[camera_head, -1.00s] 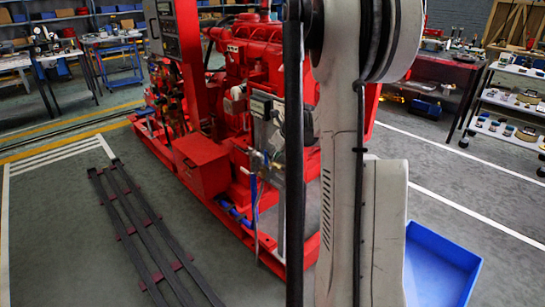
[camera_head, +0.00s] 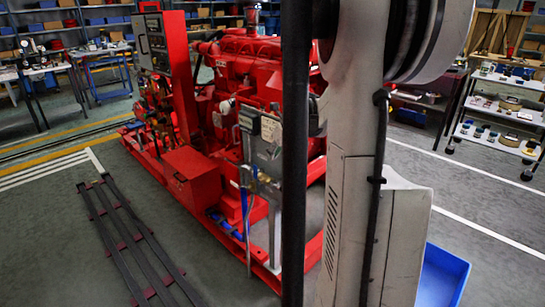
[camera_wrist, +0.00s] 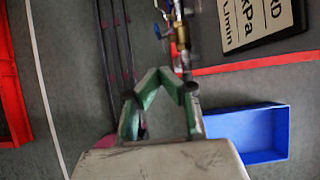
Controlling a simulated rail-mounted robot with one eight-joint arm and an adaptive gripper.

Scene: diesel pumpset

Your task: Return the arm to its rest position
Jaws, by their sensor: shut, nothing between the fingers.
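My arm stands upright and large right of the middle in the head view, in front of part of the red diesel pumpset (camera_head: 255,75). My gripper is out of sight there. In the wrist view my gripper (camera_wrist: 165,74) shows green fingers that meet at the tips, shut and empty. It hangs over the grey floor, clear of the things below it. The rest position itself is not marked in either view.
A blue bin (camera_head: 441,275) stands on the floor at the lower right; it also shows in the wrist view (camera_wrist: 247,132). Dark rails (camera_head: 128,240) lie on the floor at left. A shelf trolley (camera_head: 497,115) stands at the far right. Brass and blue valve fittings (camera_wrist: 178,32) show at the wrist view's top.

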